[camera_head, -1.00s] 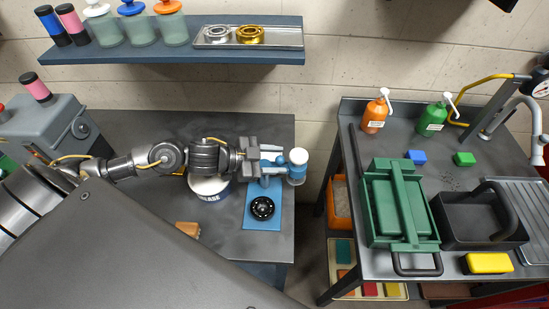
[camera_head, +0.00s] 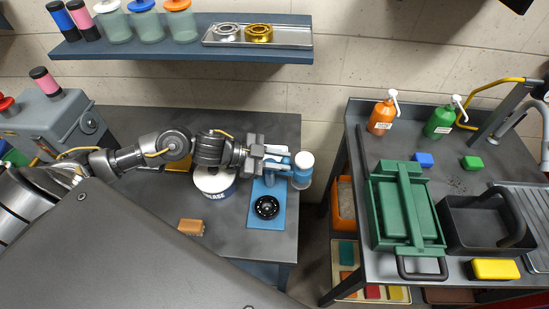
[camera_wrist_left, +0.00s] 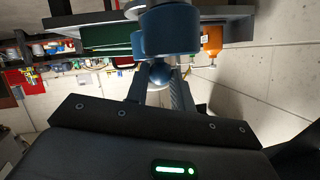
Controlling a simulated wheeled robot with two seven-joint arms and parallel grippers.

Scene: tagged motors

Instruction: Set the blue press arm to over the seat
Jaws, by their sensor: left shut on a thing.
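The blue press stands on the left bench; its flat blue base (camera_head: 262,221) carries a round black seat (camera_head: 267,208). The blue press arm (camera_head: 283,163) is behind the seat, near the base's back edge, with a white-topped blue cylinder (camera_head: 302,172) at its right end. The arm is not above the seat, which shows uncovered. My left gripper (camera_head: 266,159) is shut on the press arm from the left. In the left wrist view a blue ball-shaped part (camera_wrist_left: 160,75) sits between the fingers, below a blue cylinder (camera_wrist_left: 168,32). My right gripper is not in view.
A white tub (camera_head: 214,183) stands under my left forearm. A brown block (camera_head: 191,227) lies on the bench front. A shelf (camera_head: 185,46) with jars and a tray hangs behind. A gap separates this bench from the right one, which holds a green box (camera_head: 376,215).

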